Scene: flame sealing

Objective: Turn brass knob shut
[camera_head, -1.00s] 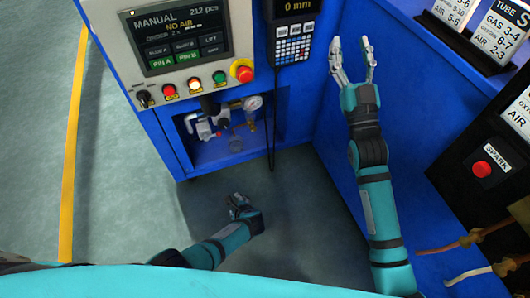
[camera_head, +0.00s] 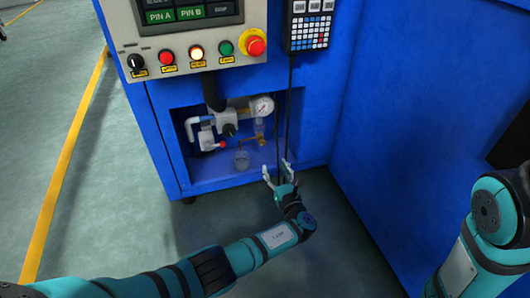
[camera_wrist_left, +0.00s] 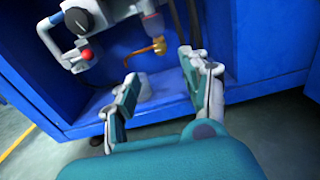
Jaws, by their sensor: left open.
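A brass-coloured fitting with a bent lever (camera_head: 248,142) sits below the pressure gauge inside the blue cabinet's open recess. In the left wrist view the brass part (camera_wrist_left: 148,51) hangs under a grey cylinder, just beyond the fingers. My left gripper (camera_head: 277,169) is open and empty at the recess's lower right, below the brass part and apart from it. The left wrist view shows its two spread fingers (camera_wrist_left: 158,68). My right gripper is out of view; only part of that arm shows at the right edge.
A black cable (camera_head: 291,92) hangs near the left gripper. A control panel (camera_head: 185,60) overhangs the recess.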

